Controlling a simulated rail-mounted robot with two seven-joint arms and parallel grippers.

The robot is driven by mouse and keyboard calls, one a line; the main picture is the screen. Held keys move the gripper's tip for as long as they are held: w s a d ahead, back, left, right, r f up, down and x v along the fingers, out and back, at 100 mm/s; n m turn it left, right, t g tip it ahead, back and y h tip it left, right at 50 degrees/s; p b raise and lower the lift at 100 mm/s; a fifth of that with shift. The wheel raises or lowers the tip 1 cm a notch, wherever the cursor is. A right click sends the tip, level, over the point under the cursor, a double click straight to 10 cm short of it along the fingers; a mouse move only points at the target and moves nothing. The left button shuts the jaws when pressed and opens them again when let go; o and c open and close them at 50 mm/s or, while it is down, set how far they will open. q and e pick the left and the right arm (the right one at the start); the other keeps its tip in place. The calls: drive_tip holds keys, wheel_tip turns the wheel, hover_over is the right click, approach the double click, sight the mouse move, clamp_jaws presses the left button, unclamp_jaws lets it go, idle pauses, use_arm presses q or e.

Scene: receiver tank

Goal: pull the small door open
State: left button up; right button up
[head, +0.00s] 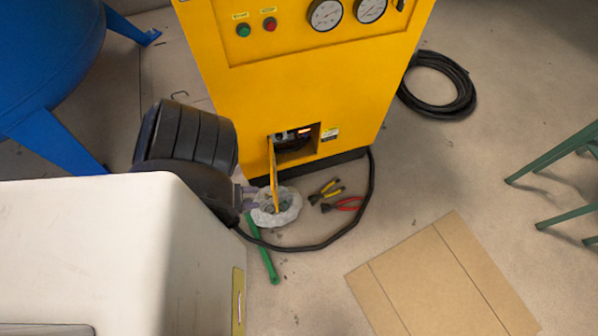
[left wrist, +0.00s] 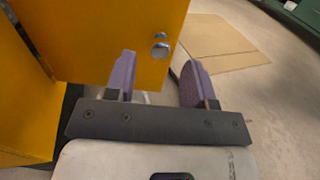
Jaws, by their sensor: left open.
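The small yellow door (head: 272,172) stands swung out from the low opening (head: 296,143) in the yellow cabinet (head: 300,70), seen nearly edge-on. In the left wrist view the door (left wrist: 115,35) fills the top left, with a round metal knob (left wrist: 160,50) near its edge. My left gripper (head: 250,196) is just left of the door's lower part. In the left wrist view its purple fingers (left wrist: 157,82) are spread apart and empty, with the knob beyond the gap between them. I cannot tell whether a finger touches the door. My right gripper is not in view.
Below the door lie a whitish round bag or dish (head: 276,206), a green-handled tool (head: 262,250) and pliers (head: 327,192). A black cable (head: 330,243) curves across the floor. Cardboard (head: 440,285) lies at front right; a blue tank (head: 45,50) stands left.

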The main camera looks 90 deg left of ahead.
use_arm(q)
drive_tip(key=s, duration=0.9)
drive_tip(key=shift+s, duration=0.4)
